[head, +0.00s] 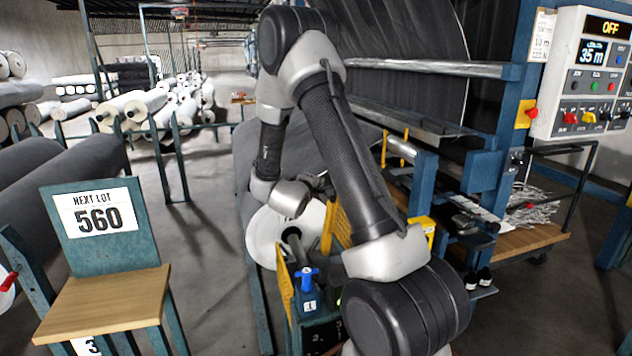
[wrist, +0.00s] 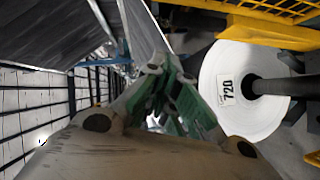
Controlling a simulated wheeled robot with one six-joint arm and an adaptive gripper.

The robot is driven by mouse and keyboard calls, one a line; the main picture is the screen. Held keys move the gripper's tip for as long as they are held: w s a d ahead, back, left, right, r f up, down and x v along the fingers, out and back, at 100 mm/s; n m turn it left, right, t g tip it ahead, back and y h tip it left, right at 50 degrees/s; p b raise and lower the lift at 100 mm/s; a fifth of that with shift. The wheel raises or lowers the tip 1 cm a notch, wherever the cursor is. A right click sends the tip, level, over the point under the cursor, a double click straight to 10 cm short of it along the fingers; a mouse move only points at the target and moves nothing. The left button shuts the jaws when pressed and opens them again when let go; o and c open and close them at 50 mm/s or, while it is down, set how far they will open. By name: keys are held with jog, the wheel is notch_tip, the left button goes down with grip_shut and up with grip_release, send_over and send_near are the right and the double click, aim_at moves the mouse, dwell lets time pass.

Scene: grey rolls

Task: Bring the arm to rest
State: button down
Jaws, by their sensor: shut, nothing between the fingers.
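My gripper (wrist: 160,68) shows in the wrist view with its green-padded fingers drawn together and nothing between them. In the head view my arm is raised and bent across the middle of the picture. Its wrist end lies near the end of a white roll (head: 262,238), and the gripper itself cannot be made out there.
A wooden-topped stand (head: 105,297) with a NEXT LOT 560 sign is at front left. Grey rolls (head: 75,180) lie behind it. A blue-framed machine (head: 480,170) with a control panel (head: 590,75) reading OFF is at right. Yellow guards (head: 338,222) stand close to my arm. An aisle is open at back left.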

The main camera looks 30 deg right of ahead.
jog(key=v, duration=0.7)
jog(key=a+f+m+g+y, duration=0.2)
jog(key=a+f+m+y, duration=0.1)
jog(key=a+f+y, duration=0.6)
jog(key=s+a+m+g+y, duration=0.1)
jog(key=s+a+g+y, duration=0.15)
jog(key=s+a, duration=0.3)
jog(key=s+d+r+m+g, duration=0.1)
jog(key=s+d+r, duration=0.2)
jog(key=s+r, duration=1.9)
jog(key=s, duration=0.4)
jog(key=shift+d, duration=0.25)
jog(key=shift+r+g+y, duration=0.1)
jog(key=shift+g+y, duration=0.15)
jog(key=shift+g, duration=0.1)
